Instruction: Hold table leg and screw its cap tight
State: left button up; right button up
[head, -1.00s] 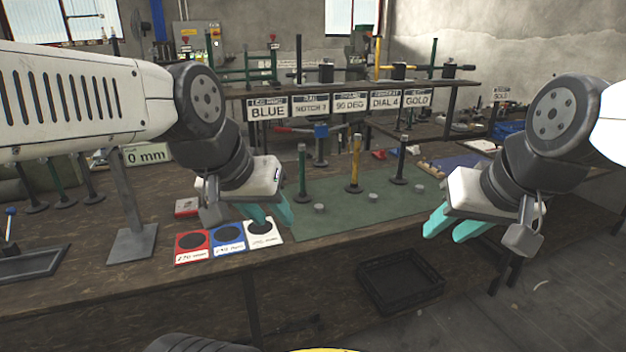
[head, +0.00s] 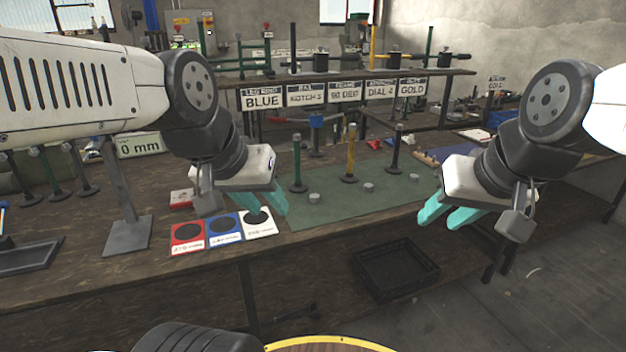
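Three table legs stand upright on round bases at the green mat (head: 340,207): a green leg (head: 298,168), a yellow leg (head: 350,155) and a dark leg (head: 396,150). Small grey cylinders, perhaps the caps, stand on the mat: one near the green leg (head: 314,198), one in the middle (head: 369,187), one at the right (head: 414,177). My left gripper (head: 277,203) hangs left of the mat, by the white card; its teal fingers look apart and empty, though they partly overlap. My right gripper (head: 440,217) is open and empty, right of the mat's front edge.
Red (head: 187,238), blue (head: 225,229) and white (head: 259,223) cards with black discs lie at the bench's front edge. A blue-topped stand (head: 316,137) is behind the legs. Signs (head: 335,94) hang from a rear shelf. A black crate (head: 397,268) sits below the bench.

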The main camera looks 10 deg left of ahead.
aim_at(297, 186)
jog(key=i+j+z, duration=0.1)
jog(key=i, duration=0.45)
jog(key=i+j, duration=0.1)
jog(key=i, duration=0.4)
jog(key=z, duration=0.05)
